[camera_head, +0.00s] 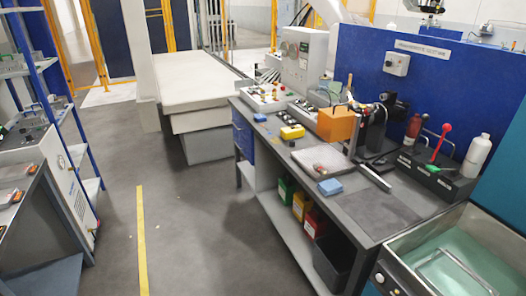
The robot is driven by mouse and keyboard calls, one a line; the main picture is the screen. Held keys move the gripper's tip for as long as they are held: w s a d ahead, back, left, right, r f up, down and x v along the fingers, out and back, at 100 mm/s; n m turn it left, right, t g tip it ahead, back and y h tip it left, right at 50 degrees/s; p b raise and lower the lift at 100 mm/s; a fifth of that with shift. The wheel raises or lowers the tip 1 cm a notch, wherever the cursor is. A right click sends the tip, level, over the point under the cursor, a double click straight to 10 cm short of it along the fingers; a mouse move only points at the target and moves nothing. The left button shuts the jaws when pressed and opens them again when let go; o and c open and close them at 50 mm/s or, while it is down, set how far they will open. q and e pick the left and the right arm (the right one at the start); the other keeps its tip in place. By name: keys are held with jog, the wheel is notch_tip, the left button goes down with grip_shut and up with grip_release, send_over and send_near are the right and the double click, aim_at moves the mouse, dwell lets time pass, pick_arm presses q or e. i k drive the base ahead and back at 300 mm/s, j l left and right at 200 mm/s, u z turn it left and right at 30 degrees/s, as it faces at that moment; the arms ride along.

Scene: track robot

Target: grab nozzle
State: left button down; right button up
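No nozzle can be made out with certainty at this size. A grey workbench (377,212) runs along the right, with several small tools and parts on it. A tray of small parts (265,97) stands at its far end, and its contents are too small to tell apart. A black holder (435,177) with a red-handled and a green-handled item and a white bottle (476,156) stands at the bench's right. Neither of my grippers is in view.
An orange block (336,124), a yellow box (292,132) and a blue block (330,187) are on the bench. A metal basin (405,243) is at lower right. Shelving (67,108) stands at left. Open floor (185,225) with a yellow line lies between.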

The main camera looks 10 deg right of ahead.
aim_at(318, 167)
jog(key=i+j+u, duration=0.1)
jog(key=i, duration=0.8)
jog(key=i+j+u, duration=0.1)
jog(key=i, duration=0.8)
jog(key=i+z, duration=0.4)
jog(key=i+j+z, duration=0.15)
jog(key=z, duration=0.25)
jog(key=i+j+z, duration=0.25)
jog(key=z, duration=0.2)
jog(key=i+j+z, duration=0.2)
jog(key=j+z, duration=0.2)
